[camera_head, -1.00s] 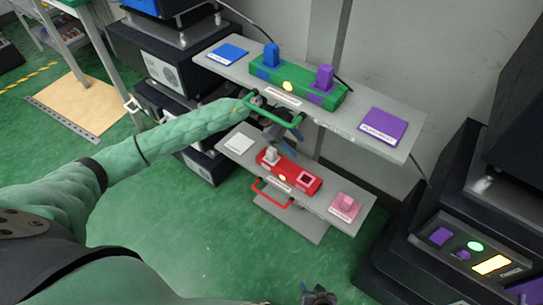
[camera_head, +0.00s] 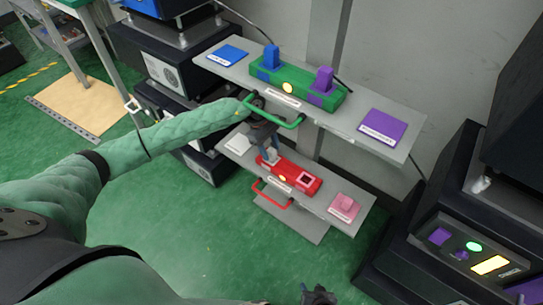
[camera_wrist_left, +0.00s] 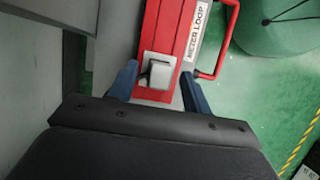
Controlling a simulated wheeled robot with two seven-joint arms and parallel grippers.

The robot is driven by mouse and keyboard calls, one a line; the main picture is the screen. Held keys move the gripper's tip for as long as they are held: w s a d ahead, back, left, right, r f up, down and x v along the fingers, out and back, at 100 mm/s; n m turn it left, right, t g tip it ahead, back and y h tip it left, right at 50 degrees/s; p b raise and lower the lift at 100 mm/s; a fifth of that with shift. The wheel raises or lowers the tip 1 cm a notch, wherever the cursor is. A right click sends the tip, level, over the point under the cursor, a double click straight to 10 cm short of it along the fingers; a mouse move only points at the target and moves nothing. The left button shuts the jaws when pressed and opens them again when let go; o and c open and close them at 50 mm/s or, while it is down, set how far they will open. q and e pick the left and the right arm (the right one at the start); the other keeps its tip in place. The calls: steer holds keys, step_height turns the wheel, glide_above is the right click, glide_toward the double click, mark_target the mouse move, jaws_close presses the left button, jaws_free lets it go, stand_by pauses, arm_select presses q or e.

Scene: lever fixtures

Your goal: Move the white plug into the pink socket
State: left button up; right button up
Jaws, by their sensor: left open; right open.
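The white plug (camera_head: 270,158) stands upright in the left end of the red block on the lower shelf; the wrist view shows its top (camera_wrist_left: 160,72). The pink socket (camera_head: 305,180) is the square, pink-rimmed opening at the block's right end, and it looks empty. My left gripper (camera_head: 269,149) is open, pointing down over the plug. In the wrist view, its blue fingers (camera_wrist_left: 158,84) stand on either side of the plug, with gaps visible. My right gripper (camera_head: 318,297) is at the bottom edge, far from the block.
A pink block on a pink pad (camera_head: 344,206) sits at the lower shelf's right; a white pad (camera_head: 239,143) is at its left. The upper shelf, with a green block (camera_head: 297,85) and green handle (camera_head: 273,113), overhangs close above. A red handle (camera_head: 270,196) projects in front.

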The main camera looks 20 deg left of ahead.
arm_select(q)
steer(key=shift+x, duration=0.9)
jaws_close()
steer(key=shift+r, duration=0.1)
